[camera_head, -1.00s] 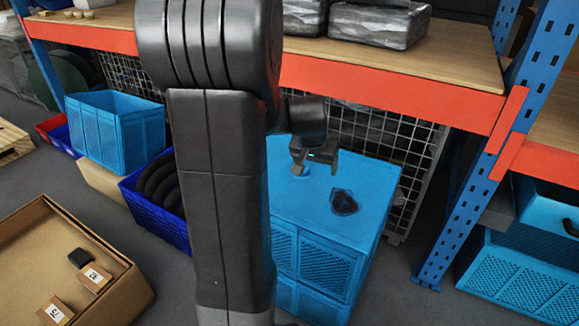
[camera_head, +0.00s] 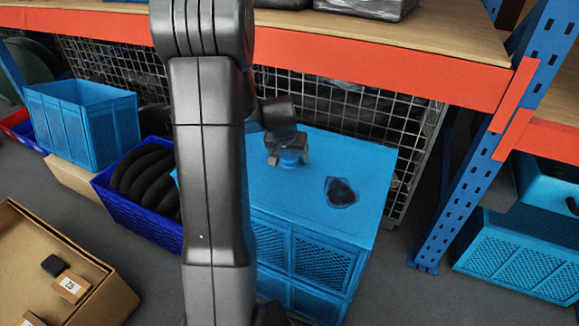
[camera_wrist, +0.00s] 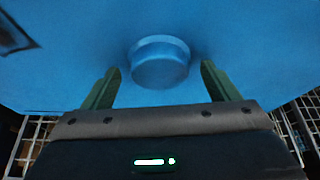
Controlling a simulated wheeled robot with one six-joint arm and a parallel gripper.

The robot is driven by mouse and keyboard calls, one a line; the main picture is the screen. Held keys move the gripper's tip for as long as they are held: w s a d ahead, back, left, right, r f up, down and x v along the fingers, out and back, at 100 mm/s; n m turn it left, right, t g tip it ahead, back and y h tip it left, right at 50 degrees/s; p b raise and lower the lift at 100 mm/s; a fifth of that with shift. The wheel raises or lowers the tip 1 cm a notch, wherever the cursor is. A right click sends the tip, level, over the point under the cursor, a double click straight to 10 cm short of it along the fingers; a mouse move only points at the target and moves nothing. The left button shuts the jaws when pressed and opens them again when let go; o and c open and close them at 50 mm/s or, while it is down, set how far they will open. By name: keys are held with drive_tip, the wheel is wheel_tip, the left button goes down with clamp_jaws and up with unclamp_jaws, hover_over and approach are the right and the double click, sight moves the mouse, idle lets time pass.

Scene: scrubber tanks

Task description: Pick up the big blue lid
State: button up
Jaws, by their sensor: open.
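The big blue lid (camera_wrist: 160,62) is a short, round blue cap standing up from a flat blue surface in the wrist view. My gripper (camera_wrist: 159,82) is open, with one green finger on each side of the lid and visible gaps between. In the head view my gripper (camera_head: 287,152) is over the back left part of the blue crate's top (camera_head: 320,220). There the lid is mostly hidden under the gripper, with a little blue showing (camera_head: 289,160).
A dark patch (camera_head: 341,191) marks the crate top right of my gripper. A wire mesh (camera_head: 330,100) and an orange shelf beam (camera_head: 380,72) stand close behind. A dark blue crate with black rings (camera_head: 150,180) is on the left, a blue rack post (camera_head: 470,150) on the right.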

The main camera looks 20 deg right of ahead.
drive_tip(key=shift+w+d+f, duration=0.1)
drive_tip(key=shift+f, duration=0.2)
drive_tip(key=shift+r, duration=0.1)
drive_tip(key=c, duration=1.2)
wheel_tip(320, 180, up, 10)
drive_tip(key=p, duration=0.3)
drive_tip(key=shift+r, duration=0.2)
drive_tip(key=shift+r+p, duration=0.95)
wheel_tip(320, 180, up, 5)
drive_tip(key=p, duration=0.4)
hover_over(289, 156)
drive_tip(key=shift+f, duration=0.1)
idle(0.4)
